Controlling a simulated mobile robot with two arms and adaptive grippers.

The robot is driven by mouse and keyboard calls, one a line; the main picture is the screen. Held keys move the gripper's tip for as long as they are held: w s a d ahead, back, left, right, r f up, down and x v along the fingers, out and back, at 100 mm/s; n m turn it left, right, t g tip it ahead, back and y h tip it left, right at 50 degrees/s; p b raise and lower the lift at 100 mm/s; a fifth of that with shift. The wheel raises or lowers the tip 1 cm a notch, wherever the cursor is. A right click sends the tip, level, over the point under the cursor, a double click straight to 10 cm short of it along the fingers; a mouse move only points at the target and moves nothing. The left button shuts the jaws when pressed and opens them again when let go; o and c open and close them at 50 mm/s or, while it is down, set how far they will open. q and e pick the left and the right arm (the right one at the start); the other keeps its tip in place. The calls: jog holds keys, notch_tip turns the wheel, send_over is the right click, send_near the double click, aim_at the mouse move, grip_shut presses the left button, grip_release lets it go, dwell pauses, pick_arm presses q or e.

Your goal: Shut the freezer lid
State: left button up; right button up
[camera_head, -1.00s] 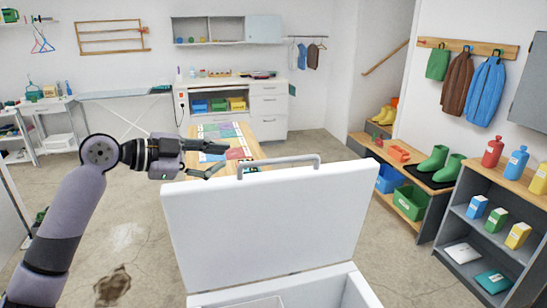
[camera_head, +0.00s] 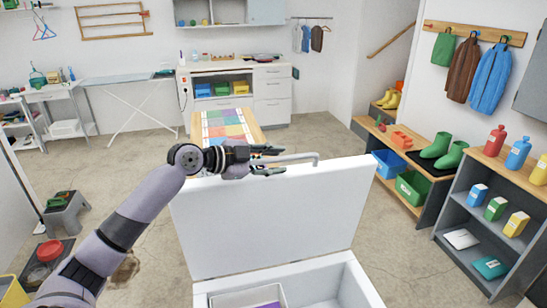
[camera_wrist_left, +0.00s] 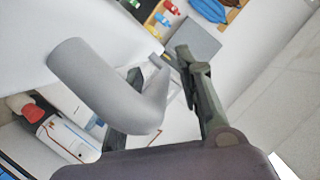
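The white freezer lid (camera_head: 275,220) stands open and upright in the head view, above the open freezer body (camera_head: 335,285). A grey bar handle (camera_head: 305,157) runs along the lid's top edge. My left gripper (camera_head: 281,161) is at the handle's left part, its two fingers apart, pointing right. In the left wrist view the handle (camera_wrist_left: 105,85) looms large and hides part of one finger; the other finger of the left gripper (camera_wrist_left: 168,100) shows clear to the right. Whether the fingers touch the handle I cannot tell. My right gripper is not in view.
A table with a coloured patchwork top (camera_head: 225,125) stands behind the lid. A low bench (camera_head: 420,165) with green boots and a grey shelf (camera_head: 485,215) with bottles stand at the right. A grey step stool (camera_head: 66,210) is at the left. Open floor lies between.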

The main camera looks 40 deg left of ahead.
pick_arm(q)
jog(key=shift+c, duration=0.5)
grip_shut()
dwell(0.4)
